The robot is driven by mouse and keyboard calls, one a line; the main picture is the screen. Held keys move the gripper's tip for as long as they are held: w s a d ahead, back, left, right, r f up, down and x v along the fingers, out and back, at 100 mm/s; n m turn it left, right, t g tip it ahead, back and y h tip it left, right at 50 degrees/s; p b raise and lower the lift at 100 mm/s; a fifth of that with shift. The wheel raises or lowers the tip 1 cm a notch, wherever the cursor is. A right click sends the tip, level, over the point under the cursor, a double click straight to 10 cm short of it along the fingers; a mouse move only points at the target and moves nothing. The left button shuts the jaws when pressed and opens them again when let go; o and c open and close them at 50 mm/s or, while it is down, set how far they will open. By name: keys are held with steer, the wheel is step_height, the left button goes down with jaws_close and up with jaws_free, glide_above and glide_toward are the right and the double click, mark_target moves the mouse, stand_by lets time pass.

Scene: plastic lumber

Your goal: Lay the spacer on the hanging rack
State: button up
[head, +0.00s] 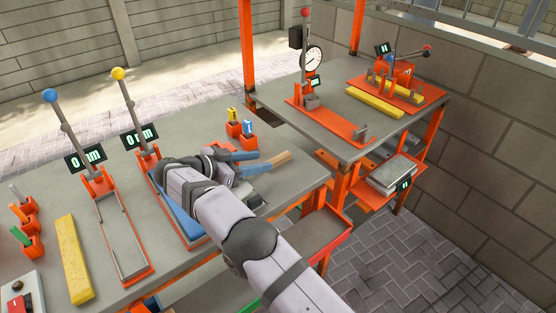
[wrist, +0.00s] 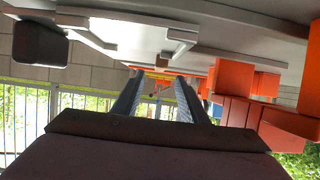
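I cannot tell for sure which piece is the spacer. A long yellow bar (head: 75,260) lies on the left bench, and another yellow bar (head: 375,103) lies on the right bench. My gripper (head: 262,158) is low over the right part of the left bench, left of that rack. In the wrist view, my gripper's fingers (wrist: 158,84) stand apart with nothing seen between them. A tan piece (head: 281,158) shows by the fingertips in the head view.
Orange fixtures with upright levers (head: 125,95) and displays stand on the left bench. Small orange holders (head: 234,129) stand behind my gripper. A red-rimmed tray (head: 318,240) sits below the bench's right end. A lever press (head: 307,60) stands on the right bench.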

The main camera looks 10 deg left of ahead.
mark_target(274, 160)
steer(key=shift+p+x, duration=1.05)
steer(key=shift+x, duration=1.55)
steer(key=shift+f, duration=0.15)
steer(key=shift+a, duration=0.1)
jaws_close()
